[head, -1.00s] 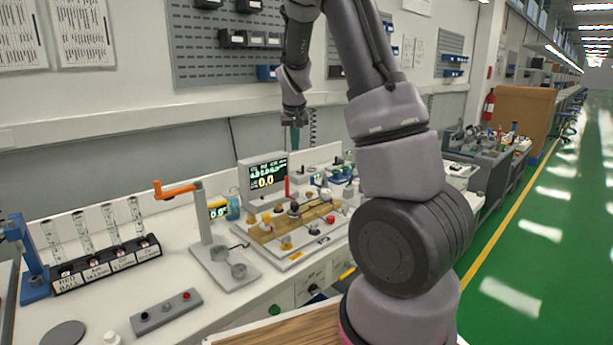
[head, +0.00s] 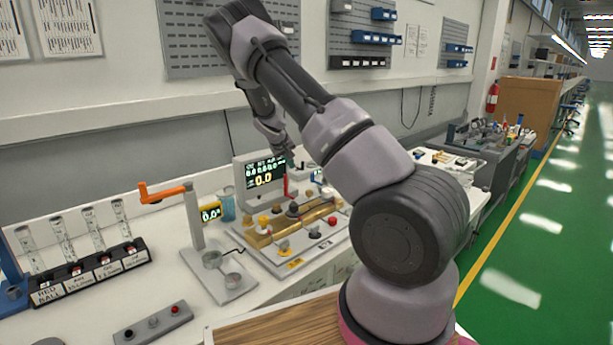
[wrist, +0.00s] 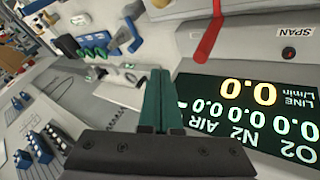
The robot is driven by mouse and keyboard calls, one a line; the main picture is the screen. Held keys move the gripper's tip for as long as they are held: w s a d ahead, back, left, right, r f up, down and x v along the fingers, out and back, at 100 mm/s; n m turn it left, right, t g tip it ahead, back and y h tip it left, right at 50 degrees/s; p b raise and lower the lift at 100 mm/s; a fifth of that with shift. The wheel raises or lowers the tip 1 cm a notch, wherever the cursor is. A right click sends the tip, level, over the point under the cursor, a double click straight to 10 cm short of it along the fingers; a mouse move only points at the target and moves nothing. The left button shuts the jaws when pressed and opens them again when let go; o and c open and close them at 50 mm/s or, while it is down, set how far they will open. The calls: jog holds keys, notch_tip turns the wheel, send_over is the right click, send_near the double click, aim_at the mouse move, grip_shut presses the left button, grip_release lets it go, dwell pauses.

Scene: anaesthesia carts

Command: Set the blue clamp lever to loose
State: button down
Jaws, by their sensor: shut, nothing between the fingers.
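My gripper (head: 287,153) hangs above the bench beside the dark display with green and yellow digits. In the wrist view its two teal fingers (wrist: 160,98) are shut together with nothing between them. A small blue lever-like part (wrist: 132,36) stands on a pale fitting beyond the fingertips, up and left of them and apart from them. It may be the blue clamp lever; its loose or tight setting cannot be read. In the head view my arm hides much of that area.
The display (wrist: 255,112) lies close right of the fingers. A red lever (wrist: 206,38) rises above it. A brass valve block (head: 297,222) with several knobs and a post with an orange crank (head: 168,193) stand on the bench. Several labelled tubes stand at the left.

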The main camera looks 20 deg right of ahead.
jog(key=x, duration=0.9)
jog(key=shift+d+f, duration=0.2)
jog(key=shift+f, duration=0.2)
jog(key=shift+w+d, duration=0.2)
jog(key=shift+d, duration=1.05)
jog(key=shift+w+d, duration=0.1)
jog(key=shift+d, duration=0.65)
